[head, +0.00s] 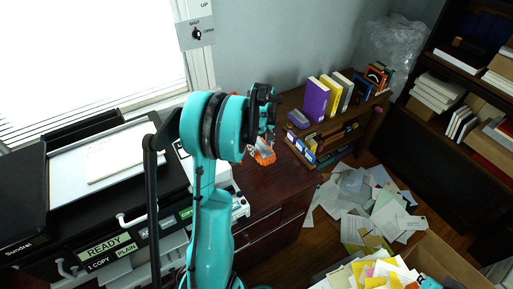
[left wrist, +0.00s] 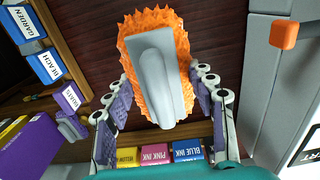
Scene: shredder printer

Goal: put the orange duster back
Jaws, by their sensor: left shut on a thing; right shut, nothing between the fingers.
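The orange duster (head: 263,152) has fluffy orange bristles and a grey handle. My left gripper (head: 263,137) is shut on it and holds it over the dark red wooden desk top. In the left wrist view the duster (left wrist: 158,70) sits between the two purple-padded fingers, its handle toward the camera. The finger linkages hide part of it in the head view. A small part of my right gripper (head: 429,283) shows at the bottom right edge, over the paper-filled cardboard box. It is shut and empty.
The wooden desk (head: 262,187) has clear top space below the duster. A shelf of books and boxes (head: 330,95) stands behind it. Ink boxes (left wrist: 155,154) show in the wrist view. The black printer (head: 100,215) is at left; loose papers (head: 365,205) litter the floor.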

